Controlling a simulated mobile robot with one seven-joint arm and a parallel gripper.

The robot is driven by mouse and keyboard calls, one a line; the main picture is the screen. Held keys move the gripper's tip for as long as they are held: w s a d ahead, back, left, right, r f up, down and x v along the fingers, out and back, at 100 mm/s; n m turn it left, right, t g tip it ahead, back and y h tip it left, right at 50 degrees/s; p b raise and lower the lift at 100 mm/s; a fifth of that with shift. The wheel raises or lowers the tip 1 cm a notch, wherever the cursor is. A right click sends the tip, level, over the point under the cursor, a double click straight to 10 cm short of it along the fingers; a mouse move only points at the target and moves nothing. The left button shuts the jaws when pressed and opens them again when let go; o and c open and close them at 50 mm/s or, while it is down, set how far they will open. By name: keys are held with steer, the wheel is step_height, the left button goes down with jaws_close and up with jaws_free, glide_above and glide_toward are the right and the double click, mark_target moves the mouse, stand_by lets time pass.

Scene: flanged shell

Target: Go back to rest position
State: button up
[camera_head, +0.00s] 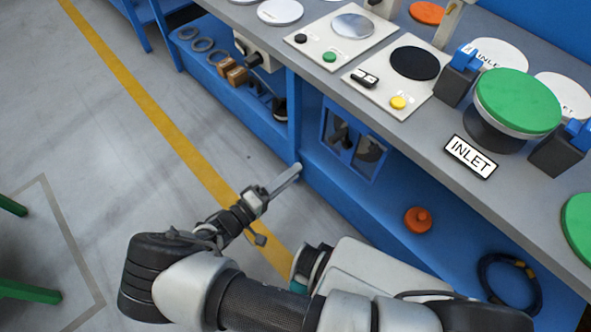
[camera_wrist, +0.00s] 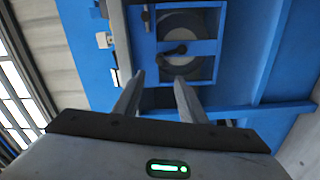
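My gripper (camera_head: 288,176) is in front of the blue bench, beside its lower edge and above the floor in the head view. In the wrist view my gripper (camera_wrist: 159,80) has two grey fingers standing apart with nothing between them. My arm is bent across the bottom of the head view. The green-topped round shell (camera_head: 517,102) sits on the grey bench top between two dark clamps with blue tops, behind an INLET sign (camera_head: 470,157).
The blue bench frame (camera_head: 293,120) is close to my fingers. Its lower shelf holds an orange part (camera_head: 418,220), a coiled black hose (camera_head: 509,283) and a blue rack (camera_head: 352,143). Open floor with a yellow line (camera_head: 150,112) lies left.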

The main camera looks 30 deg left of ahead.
stand_by(0.4)
steer(key=w+d+r+m+g, duration=0.25)
steer(key=d+r+g, duration=0.25)
steer(key=d+r, duration=0.35)
steer(key=w+d+r+m+g, duration=0.2)
steer(key=d+r+m+g, duration=0.2)
steer(key=d+r+g, duration=0.45)
steer(key=w+d+r+m+g, duration=0.25)
steer(key=d+r, duration=0.35)
steer(key=r, duration=0.4)
steer(key=s+d+r+m+t+y, duration=0.3)
steer(key=s+d+r+t+y, duration=0.25)
steer(key=s+d+r, duration=0.7)
step_height(320, 180, up, 19)
steer(key=w+d+p, duration=0.1)
steer(key=w+p, duration=0.1)
steer(key=p, duration=1.6)
steer(key=shift+r+g, duration=0.15)
steer(key=shift+g, duration=0.3)
steer(key=shift+w, duration=0.1)
